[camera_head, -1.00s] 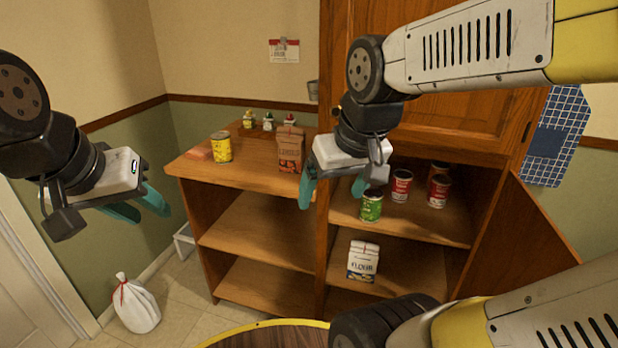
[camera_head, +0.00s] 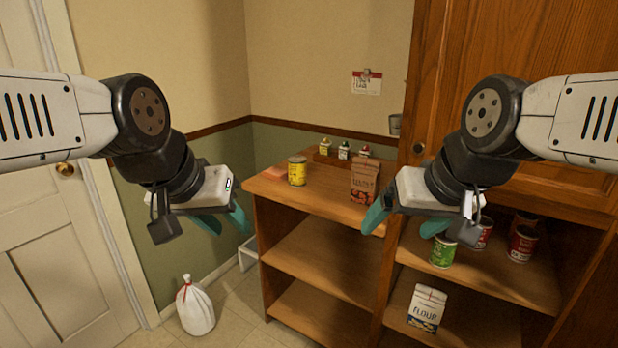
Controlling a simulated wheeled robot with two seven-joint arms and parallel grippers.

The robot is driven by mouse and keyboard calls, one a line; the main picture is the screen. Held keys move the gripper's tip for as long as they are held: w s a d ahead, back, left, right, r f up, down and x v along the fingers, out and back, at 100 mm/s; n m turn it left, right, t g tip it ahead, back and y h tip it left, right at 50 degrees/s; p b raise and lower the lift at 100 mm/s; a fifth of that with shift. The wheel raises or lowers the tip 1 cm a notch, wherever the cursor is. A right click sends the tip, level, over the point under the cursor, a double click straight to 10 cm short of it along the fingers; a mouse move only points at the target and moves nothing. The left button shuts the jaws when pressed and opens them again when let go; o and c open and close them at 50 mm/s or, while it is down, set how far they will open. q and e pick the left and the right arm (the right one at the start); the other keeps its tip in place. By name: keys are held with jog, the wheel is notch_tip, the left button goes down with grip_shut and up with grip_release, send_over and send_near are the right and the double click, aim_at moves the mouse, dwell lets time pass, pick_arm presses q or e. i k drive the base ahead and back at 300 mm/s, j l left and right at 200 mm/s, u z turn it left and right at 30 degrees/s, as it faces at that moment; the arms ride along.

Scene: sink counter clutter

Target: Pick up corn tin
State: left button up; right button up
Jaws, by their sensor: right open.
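The yellow tin (camera_head: 297,171), which looks like the corn tin, stands upright on the wooden counter top (camera_head: 325,200) near its left end. Its label is too small to read. My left gripper (camera_head: 223,226) is in front and to the left of the tin, apart from it, with its teal fingers spread and nothing between them. My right gripper (camera_head: 406,229) is open and empty, to the right of the tin, in front of the cabinet shelf.
A green can (camera_head: 442,252), red cans (camera_head: 522,243) and a flour bag (camera_head: 426,308) are on the right shelves. A white bag (camera_head: 195,308) is on the floor.

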aim_at(296, 164)
jog(key=i+j, duration=0.65)
jog(key=i, duration=0.3)
jog(key=i+j+u, duration=0.1)
jog(key=i+j, duration=0.25)
jog(key=i, duration=0.1)
